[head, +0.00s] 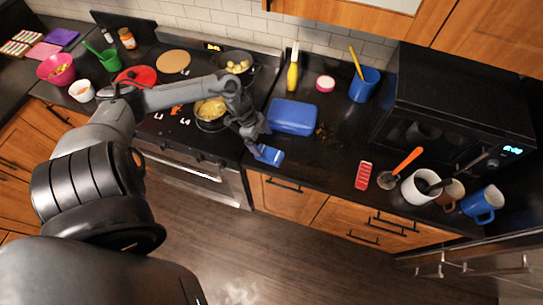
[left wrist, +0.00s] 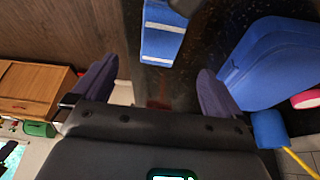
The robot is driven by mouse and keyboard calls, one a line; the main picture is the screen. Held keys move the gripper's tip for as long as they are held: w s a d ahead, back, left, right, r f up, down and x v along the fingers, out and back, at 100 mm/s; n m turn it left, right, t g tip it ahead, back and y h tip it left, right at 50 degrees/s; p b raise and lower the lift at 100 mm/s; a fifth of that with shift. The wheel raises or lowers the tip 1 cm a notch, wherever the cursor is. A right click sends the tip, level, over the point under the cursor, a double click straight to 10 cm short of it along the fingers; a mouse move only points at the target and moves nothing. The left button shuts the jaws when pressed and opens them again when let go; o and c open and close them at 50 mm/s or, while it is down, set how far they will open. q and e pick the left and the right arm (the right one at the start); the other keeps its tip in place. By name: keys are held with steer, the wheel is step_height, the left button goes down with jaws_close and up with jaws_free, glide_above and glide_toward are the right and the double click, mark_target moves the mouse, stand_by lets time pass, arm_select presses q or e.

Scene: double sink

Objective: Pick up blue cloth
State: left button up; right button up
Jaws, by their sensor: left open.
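The blue cloth (head: 269,154) has white stripes and lies at the front edge of the black counter, right of the stove. In the left wrist view the cloth (left wrist: 162,40) shows at the top, ahead of the gap between my fingers. My left gripper (head: 257,142) is beside the cloth in the head view. In the left wrist view the gripper (left wrist: 157,70) is open, with nothing between its fingers. Whether a finger touches the cloth I cannot tell. My right gripper is not in view.
A blue box (head: 292,117) stands on the counter just behind the cloth, close to my right-hand finger in the wrist view. The stove holds a pan of food (head: 210,112). A red tray (head: 363,176) lies further right. Counter between box and tray is mostly clear.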

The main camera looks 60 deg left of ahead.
mark_target(271, 154)
arm_select(q)
steer(key=shift+x, duration=1.9)
steer(key=x, duration=0.4)
steer(key=shift+w+r, duration=0.1)
steer(key=shift+w, duration=0.1)
steer(key=shift+d+f, duration=0.15)
steer(key=shift+f, duration=0.25)
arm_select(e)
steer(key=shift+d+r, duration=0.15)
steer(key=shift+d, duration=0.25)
arm_select(q)
steer(key=shift+f, duration=0.2)
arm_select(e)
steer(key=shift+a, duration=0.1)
arm_select(q)
steer(key=c, duration=1.1)
steer(key=shift+o, duration=0.2)
